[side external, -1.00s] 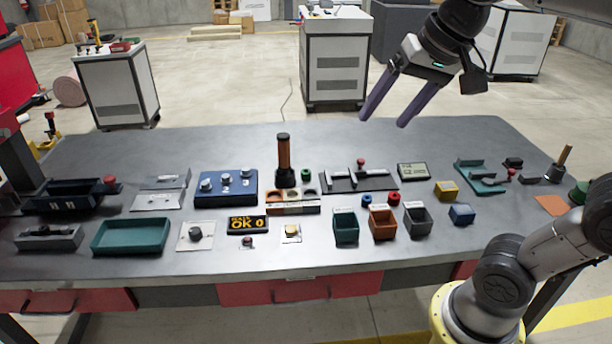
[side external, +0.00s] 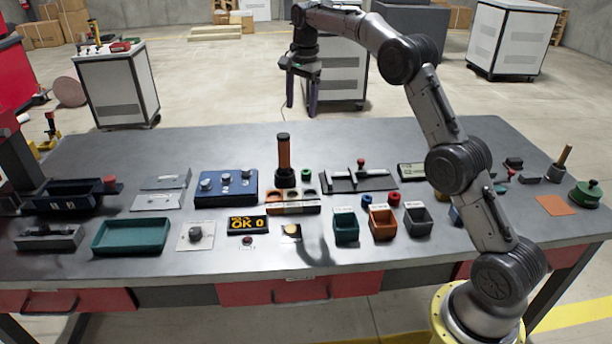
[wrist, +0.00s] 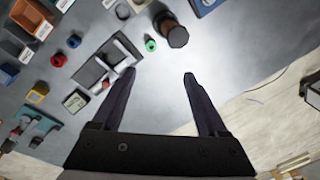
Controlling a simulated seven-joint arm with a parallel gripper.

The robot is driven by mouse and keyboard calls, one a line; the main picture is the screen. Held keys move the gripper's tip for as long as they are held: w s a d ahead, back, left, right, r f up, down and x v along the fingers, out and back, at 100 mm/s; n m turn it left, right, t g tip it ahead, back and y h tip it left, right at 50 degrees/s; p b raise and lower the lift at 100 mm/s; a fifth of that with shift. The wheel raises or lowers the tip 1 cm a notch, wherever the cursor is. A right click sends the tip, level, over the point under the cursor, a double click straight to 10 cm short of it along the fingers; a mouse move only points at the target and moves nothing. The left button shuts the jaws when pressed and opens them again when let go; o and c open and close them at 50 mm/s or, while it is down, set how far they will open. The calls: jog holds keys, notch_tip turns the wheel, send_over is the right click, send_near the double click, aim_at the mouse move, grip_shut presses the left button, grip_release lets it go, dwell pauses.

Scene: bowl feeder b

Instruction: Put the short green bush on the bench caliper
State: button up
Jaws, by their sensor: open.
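The short green bush (side external: 306,174) stands on the table just right of the orange and black column. It also shows in the wrist view (wrist: 151,45), a little beyond the fingertips and between their lines. The bench caliper (side external: 343,184) is a dark plate with pale jaws and a red knob, right of the bush; in the wrist view the caliper (wrist: 96,70) lies left of the bush. My gripper (side external: 301,109) is open and empty, raised high toward the table's back edge. Its spread fingers (wrist: 159,75) show clear space between them.
The tall column (side external: 284,160) stands close beside the bush. Red (side external: 393,199) and blue (side external: 366,201) bushes stand in front of the caliper, near several small bins (side external: 346,228). A grey display (side external: 411,171) is right of the caliper. The table's back strip is clear.

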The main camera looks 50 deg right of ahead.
jog(key=g, duration=0.1)
send_over(306, 171)
notch_tip(306, 171, down, 9)
jog(key=shift+m, duration=0.3)
notch_tip(306, 171, down, 7)
jog(key=shift+s+d+r, duration=0.1)
jog(key=shift+s+d, duration=0.05)
jog(key=shift+a+f, duration=0.2)
jog(key=shift+f, duration=3)
grip_shut()
